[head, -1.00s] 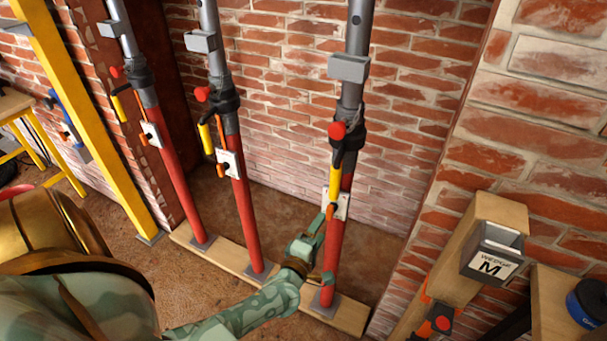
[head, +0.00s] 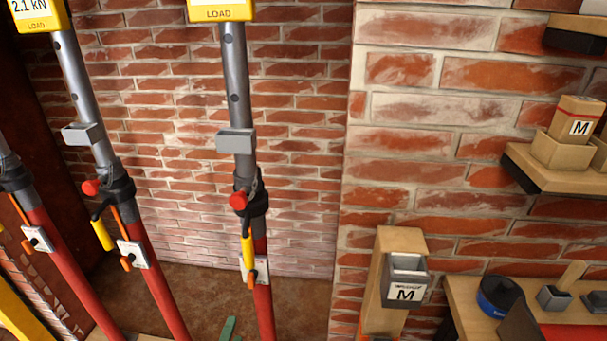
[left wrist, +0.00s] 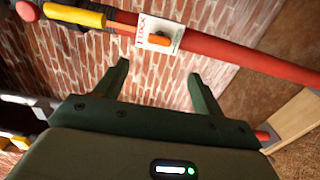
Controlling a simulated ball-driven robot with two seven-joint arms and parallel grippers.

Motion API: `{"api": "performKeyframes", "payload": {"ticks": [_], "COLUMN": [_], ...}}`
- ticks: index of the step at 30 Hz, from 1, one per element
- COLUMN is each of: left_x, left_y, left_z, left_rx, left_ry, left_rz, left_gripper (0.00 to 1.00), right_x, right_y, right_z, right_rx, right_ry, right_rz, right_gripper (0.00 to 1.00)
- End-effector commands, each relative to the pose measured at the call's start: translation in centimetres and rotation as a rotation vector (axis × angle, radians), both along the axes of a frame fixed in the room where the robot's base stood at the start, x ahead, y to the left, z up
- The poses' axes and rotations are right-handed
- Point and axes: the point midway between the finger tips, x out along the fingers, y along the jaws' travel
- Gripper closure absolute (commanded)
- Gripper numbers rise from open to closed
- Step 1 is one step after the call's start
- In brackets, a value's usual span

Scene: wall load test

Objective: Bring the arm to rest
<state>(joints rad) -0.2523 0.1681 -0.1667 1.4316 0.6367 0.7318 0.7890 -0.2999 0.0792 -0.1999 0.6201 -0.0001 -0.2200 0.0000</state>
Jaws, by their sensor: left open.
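My left gripper (left wrist: 160,82) shows in the left wrist view with its two green fingers apart and nothing between them. Only a small green tip of it (head: 228,329) shows at the bottom edge of the head view, just left of the right-hand red and grey prop (head: 264,310). In the left wrist view a red prop tube (left wrist: 240,54) crosses beyond the fingers. It carries a white lock plate (left wrist: 160,35) with an orange latch and a yellow handle (left wrist: 75,15). The fingers look apart from the prop. My right gripper is not in view.
Two more props (head: 157,285) stand at the left. Yellow load boxes (head: 222,9) sit on top, one reading 2.1 kN. At the right are a wall bin marked M (head: 404,281), a shelf (head: 545,175) and a bench with a blue roll (head: 500,297). A brick wall stands behind.

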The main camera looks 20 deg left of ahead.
Motion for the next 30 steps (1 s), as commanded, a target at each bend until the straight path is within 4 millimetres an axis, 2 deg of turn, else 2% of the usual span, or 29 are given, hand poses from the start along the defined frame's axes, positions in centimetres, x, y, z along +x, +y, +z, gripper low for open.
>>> {"api": "performKeyframes", "payload": {"ticks": [3,5,8,10,12,14,15,17,18,19,21,24,27,30], "left_x": [0.0,0.1,-1.0,-3.3,-6.8,-10.7,-13.5,-18.0,-21.1,-23.3,-28.3,-34.2,-38.0,-39.6], "left_y": [0.0,-0.5,-2.3,-3.5,-4.4,-4.9,-5.0,-5.0,-4.9,-4.8,-4.5,-4.1,-4.0,-4.4], "left_z": [0.0,-0.5,-4.9,-9.6,-14.8,-18.9,-21.3,-24.5,-26.2,-27.3,-29.1,-30.5,-31.0,-31.1], "left_rx": [0.018,0.091,0.371,0.587,0.797,0.957,1.052,1.175,1.245,1.29,1.366,1.417,1.415,1.396], "left_ry": [0.006,0.045,0.234,0.398,0.569,0.702,0.784,0.892,0.955,0.998,1.078,1.157,1.202,1.217], "left_rz": [-0.002,-0.032,-0.174,-0.311,-0.478,-0.633,-0.741,-0.908,-1.02,-1.102,-1.278,-1.473,-1.573,-1.601], "left_gripper": [0.31,0.31,0.31,0.31,0.31,0.31,0.31,0.31,0.31,0.31,0.31,0.31,0.31,0.31], "right_x": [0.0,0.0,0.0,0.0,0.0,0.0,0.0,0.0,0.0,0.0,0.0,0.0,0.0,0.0], "right_y": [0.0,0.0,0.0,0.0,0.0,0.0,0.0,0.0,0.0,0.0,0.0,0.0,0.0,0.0], "right_z": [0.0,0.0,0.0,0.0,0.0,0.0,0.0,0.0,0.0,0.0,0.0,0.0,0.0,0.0], "right_rx": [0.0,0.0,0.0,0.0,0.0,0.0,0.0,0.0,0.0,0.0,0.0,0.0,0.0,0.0], "right_ry": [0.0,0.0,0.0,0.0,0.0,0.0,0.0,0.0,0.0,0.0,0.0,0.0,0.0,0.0], "right_rz": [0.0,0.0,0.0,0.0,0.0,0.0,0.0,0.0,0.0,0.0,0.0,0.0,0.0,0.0], "right_gripper": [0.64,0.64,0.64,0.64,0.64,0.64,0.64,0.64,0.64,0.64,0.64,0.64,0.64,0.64]}}
